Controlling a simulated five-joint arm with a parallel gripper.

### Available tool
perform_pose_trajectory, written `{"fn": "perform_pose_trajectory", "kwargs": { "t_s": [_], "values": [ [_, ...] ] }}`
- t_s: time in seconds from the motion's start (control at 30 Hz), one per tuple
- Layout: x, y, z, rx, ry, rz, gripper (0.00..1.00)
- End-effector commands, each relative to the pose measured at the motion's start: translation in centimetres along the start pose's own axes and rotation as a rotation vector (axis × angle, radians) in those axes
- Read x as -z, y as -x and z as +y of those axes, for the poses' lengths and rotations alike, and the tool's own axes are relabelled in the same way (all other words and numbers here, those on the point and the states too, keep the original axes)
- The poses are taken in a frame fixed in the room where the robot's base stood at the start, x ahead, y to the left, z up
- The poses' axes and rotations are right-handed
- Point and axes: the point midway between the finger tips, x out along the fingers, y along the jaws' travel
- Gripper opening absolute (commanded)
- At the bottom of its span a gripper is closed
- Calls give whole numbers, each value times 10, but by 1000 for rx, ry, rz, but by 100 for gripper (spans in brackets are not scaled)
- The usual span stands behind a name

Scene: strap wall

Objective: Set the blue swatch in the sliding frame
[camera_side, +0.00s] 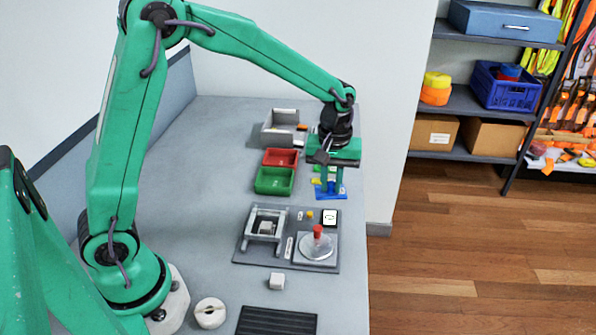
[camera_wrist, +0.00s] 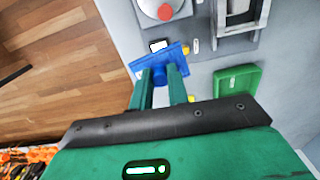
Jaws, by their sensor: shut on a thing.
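The blue swatch (camera_side: 329,194) is a flat blue piece held between the two green fingers of my gripper (camera_side: 329,184), near the table's right edge. In the wrist view, the swatch (camera_wrist: 150,60) sticks out past the fingertips of my gripper (camera_wrist: 165,75), and the fingers cover part of it. The sliding frame (camera_side: 252,223) is a grey open frame on rails on a dark board, with a light block inside it. It also shows at the top of the wrist view (camera_wrist: 262,12). The swatch is apart from the frame, on its far right side in the side view.
Green (camera_side: 275,191) and red (camera_side: 281,164) trays stand behind. The table's left middle is clear.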

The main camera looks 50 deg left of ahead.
Motion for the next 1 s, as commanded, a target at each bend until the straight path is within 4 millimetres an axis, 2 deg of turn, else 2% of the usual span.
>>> {"fn": "perform_pose_trajectory", "kwargs": {
  "t_s": [0.47,1.0],
  "values": [
    [-10,-1,-60,-1,568,0,0],
    [-34,-9,-125,-1,1220,0,0]
  ]
}}
